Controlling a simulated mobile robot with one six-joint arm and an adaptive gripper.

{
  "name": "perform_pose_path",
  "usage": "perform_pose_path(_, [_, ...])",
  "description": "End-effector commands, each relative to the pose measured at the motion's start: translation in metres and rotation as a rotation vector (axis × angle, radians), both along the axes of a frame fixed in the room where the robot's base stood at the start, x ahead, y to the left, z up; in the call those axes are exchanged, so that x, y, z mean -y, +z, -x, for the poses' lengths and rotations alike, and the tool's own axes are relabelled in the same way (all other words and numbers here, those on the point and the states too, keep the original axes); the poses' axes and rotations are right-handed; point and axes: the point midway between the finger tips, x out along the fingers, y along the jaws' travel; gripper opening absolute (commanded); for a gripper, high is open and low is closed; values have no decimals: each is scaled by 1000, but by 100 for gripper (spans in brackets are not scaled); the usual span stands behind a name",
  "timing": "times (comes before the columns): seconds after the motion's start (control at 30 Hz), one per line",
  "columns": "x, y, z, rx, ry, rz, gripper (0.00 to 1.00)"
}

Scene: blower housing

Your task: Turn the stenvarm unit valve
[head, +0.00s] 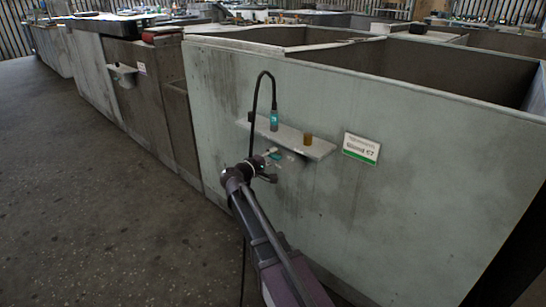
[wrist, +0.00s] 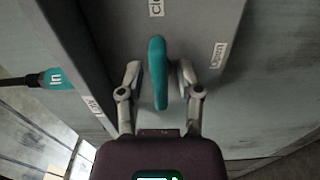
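The valve's teal lever handle (wrist: 157,72) stands upright in the middle of the wrist view. My gripper (wrist: 159,72) has one finger on each side of it. The fingers are apart, and narrow gaps seem to show between them and the handle. In the head view a bit of teal at the valve (head: 276,156) shows just below a small shelf on the pale panel. My gripper (head: 268,163) is right at it there, small and partly hiding it.
The shelf (head: 318,149) holds a teal-collared connector (head: 274,121) with a black hose (head: 256,95) and a brown cylinder (head: 308,139). A white and green sign (head: 361,148) is on the panel to the right. The floor (head: 90,200) at left is clear.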

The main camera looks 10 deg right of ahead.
Motion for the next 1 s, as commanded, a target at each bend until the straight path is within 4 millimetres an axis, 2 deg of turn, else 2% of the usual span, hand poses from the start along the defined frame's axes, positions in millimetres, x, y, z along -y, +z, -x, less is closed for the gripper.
perform_pose_path(0.03, [0, 0, 0, 0, 0, 0, 20])
perform_pose_path(0.1, [0, 0, 0, 0, 0, 0, 0])
perform_pose_path(0.57, [0, 0, 0, -21, -1, 15, 0])
perform_pose_path(1.0, [1, 0, 0, -217, -1, 158, 0])
